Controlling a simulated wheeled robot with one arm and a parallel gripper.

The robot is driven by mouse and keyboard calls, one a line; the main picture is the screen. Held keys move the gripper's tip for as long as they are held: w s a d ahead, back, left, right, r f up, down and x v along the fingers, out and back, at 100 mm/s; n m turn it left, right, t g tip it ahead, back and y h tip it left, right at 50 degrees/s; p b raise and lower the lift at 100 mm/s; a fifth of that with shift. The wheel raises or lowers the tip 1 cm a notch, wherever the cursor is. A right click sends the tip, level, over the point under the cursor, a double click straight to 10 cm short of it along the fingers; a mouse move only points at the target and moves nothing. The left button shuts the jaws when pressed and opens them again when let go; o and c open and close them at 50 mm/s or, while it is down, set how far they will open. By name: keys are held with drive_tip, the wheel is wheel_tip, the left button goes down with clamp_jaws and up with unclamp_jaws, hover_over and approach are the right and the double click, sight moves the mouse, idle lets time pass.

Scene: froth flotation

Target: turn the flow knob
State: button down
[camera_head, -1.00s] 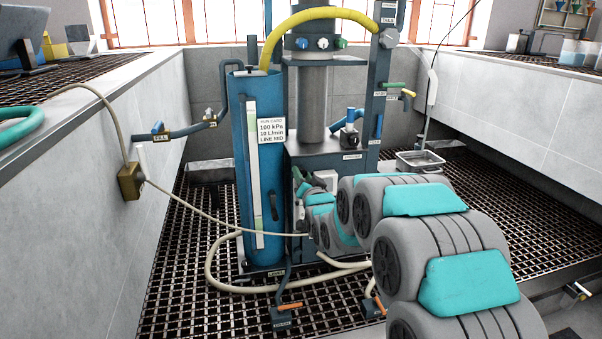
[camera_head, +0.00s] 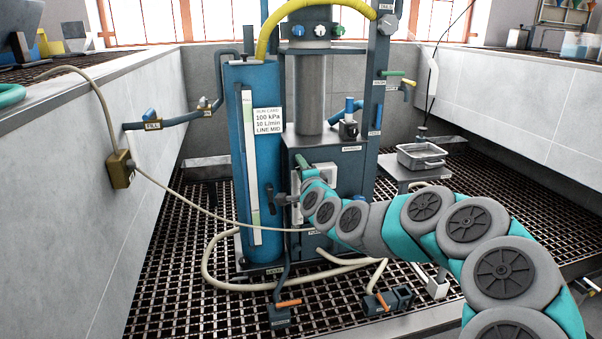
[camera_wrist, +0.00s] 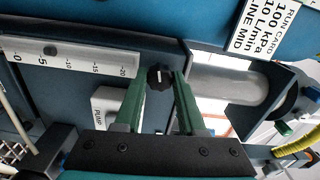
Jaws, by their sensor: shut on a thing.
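A black round knob (camera_wrist: 159,77) with a white mark line sits on the dark face of the machine in the wrist view. My gripper (camera_wrist: 160,88) has its two green fingers on either side of it, with the knob held between the fingertips. The white mark points roughly along the fingers. In the head view my gripper (camera_head: 304,174) is at the front of the dark cabinet, just right of the blue column. The knob cannot be made out there.
A white scale strip (camera_wrist: 70,60) and a PUMP box (camera_wrist: 107,104) lie close beside the fingers. The blue column (camera_head: 256,90) carries a run card (camera_head: 268,121). A cream hose (camera_head: 215,278) loops over the grating. A metal tray (camera_head: 421,156) stands at the right.

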drive_tip(key=m+b, duration=0.1)
drive_tip(key=m, duration=0.3)
drive_tip(key=shift+a+b, duration=0.35)
drive_tip(key=shift+b, duration=0.05)
drive_tip(key=shift+r+m, duration=0.2)
drive_tip(key=shift+m, duration=1.4)
drive_tip(key=shift+d, duration=0.1)
drive_tip(key=c, duration=0.9)
unclamp_jaws()
drive_tip(key=o, duration=0.4)
drive_tip(key=shift+s, duration=0.25)
drive_tip(key=v, duration=0.7)
drive_tip(key=shift+s+d, duration=0.15)
drive_tip(key=shift+s, duration=0.15)
